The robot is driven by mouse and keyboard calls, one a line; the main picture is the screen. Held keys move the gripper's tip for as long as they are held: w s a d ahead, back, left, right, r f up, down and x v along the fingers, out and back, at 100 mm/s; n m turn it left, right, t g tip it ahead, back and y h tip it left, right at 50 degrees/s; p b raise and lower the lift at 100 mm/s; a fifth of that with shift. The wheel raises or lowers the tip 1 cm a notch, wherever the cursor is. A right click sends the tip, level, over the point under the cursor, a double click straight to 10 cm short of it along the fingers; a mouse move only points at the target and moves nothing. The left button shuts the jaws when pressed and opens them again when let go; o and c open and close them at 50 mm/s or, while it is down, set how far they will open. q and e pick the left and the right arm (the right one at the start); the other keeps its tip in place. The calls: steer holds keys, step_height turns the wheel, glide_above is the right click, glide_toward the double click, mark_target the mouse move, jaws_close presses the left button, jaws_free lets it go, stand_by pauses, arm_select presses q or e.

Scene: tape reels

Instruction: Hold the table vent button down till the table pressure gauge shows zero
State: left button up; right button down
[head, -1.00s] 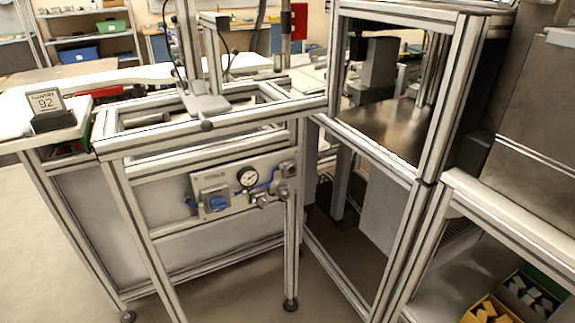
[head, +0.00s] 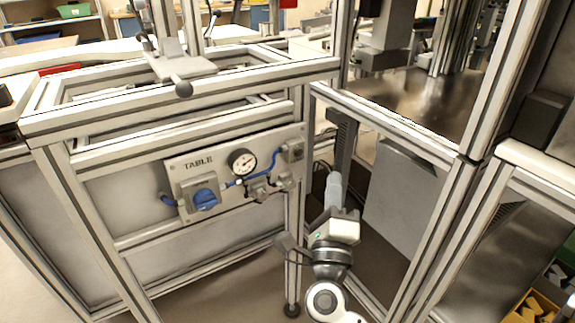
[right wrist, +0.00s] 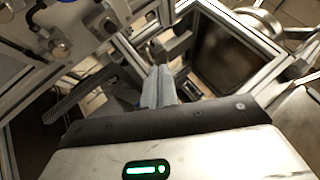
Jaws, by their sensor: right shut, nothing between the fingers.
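The panel marked TABLE (head: 185,200) is on the front of the aluminium frame. It carries a round white pressure gauge (head: 242,162), whose needle is too small to read surely. A blue knob (head: 205,198) is left of the gauge. Small metal fittings (head: 262,189) sit below and right of it; I cannot tell which one is the vent button. My right gripper (head: 333,178) is shut and empty, to the right of the panel and apart from it. In the right wrist view its fingers (right wrist: 158,85) are together, with panel fittings (right wrist: 60,48) at upper left. My left gripper is not in view.
A frame post (head: 296,225) stands between the panel and my right arm. The neighbouring frame's slanted rail (head: 400,125) and a grey box (head: 400,195) are close on the right. The space before the panel is free.

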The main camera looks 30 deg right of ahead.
mark_target(299, 153)
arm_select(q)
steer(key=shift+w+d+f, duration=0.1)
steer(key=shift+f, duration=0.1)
arm_select(e)
steer(key=shift+d+f+m+h, duration=0.2)
steer(key=shift+f+m+h, duration=0.2)
steer(key=shift+f, duration=0.05)
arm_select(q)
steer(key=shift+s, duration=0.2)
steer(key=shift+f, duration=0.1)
